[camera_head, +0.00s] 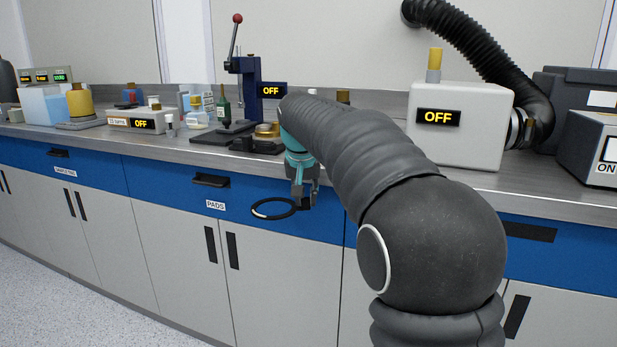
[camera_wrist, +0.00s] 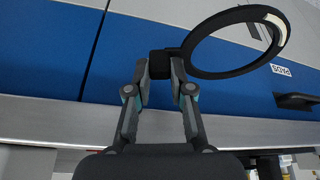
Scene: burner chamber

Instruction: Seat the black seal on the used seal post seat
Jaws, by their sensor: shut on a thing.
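The black seal is a thin black ring (camera_head: 273,209) with a small tab at one side. In the head view it hangs in front of the blue drawer fronts, below the bench edge. In the wrist view the ring (camera_wrist: 190,62) sticks out to the upper right, with a pale mark on its rim. My gripper (camera_wrist: 160,65) is shut on the black tab of the seal. In the head view my gripper (camera_head: 303,203) points down at the right of the ring. I cannot make out the used seal post seat for certain.
A blue press (camera_head: 247,90) with a red-knobbed lever stands on the bench behind my gripper. A low black fixture with a brass part (camera_head: 266,131) sits near the bench edge. A white box reading OFF (camera_head: 455,130) stands right. Bottles and containers crowd the left.

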